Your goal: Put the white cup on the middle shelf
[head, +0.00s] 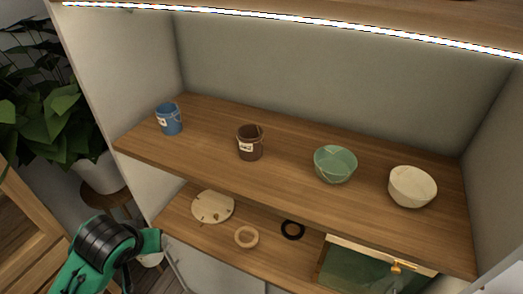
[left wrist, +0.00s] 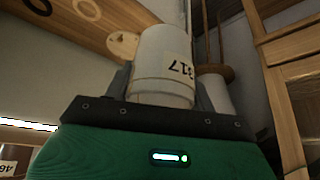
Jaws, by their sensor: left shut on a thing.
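In the head view my left gripper (head: 148,248) is at the lower left, outside the shelf unit and below the level of the middle shelf. A small part of a white thing (head: 150,260), seemingly the cup, shows under it. The middle shelf (head: 295,148) is wooden and lies under a lit strip. My right gripper is not in view.
On the middle shelf stand a blue cup (head: 169,119), a brown cup (head: 250,142), a green bowl (head: 335,164) and a cream bowl (head: 412,186), with gaps between them. The lower shelf holds a speckled disc (head: 213,206) and rings. A plant (head: 45,115) stands at the left.

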